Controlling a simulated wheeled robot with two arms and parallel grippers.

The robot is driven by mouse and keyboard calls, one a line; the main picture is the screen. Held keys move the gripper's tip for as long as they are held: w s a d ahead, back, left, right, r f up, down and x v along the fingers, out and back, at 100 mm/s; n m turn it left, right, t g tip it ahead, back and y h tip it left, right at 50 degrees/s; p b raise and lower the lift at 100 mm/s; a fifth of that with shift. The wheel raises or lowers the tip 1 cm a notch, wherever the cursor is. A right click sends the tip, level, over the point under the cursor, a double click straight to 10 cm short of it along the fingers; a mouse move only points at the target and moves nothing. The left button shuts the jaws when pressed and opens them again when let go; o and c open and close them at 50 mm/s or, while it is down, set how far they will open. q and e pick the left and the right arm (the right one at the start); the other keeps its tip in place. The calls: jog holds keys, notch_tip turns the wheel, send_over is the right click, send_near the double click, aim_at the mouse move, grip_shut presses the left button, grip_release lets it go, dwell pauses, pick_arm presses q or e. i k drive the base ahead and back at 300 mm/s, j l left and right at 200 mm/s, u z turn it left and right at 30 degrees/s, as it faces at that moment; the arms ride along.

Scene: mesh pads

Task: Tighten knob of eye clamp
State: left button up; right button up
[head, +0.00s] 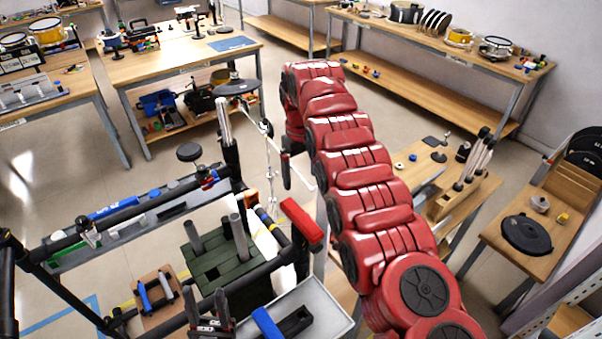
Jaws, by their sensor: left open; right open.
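I cannot tell for sure which part is the eye clamp or its knob. A small red-and-black fitting (208,179) sits on a black tube at centre left. A silver lever fitting (88,232) sits on the same frame further left. A long red segmented body (375,205) with black round hubs runs from the lower right to the upper centre; it may be my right arm. Two dark upright pieces (207,306) stand apart at the bottom, perhaps my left gripper. I cannot pick out the jaws of either gripper clearly, or any contact.
A dark green slatted block (222,268) with grey bars sits inside the black tube frame. A grey tray (335,318) holds blue and black bars. A red block (301,222) stands near the frame. Wooden tables (180,62) stand behind. Open floor (60,185) shows at left.

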aim_at(315, 248)
jog(key=k, duration=1)
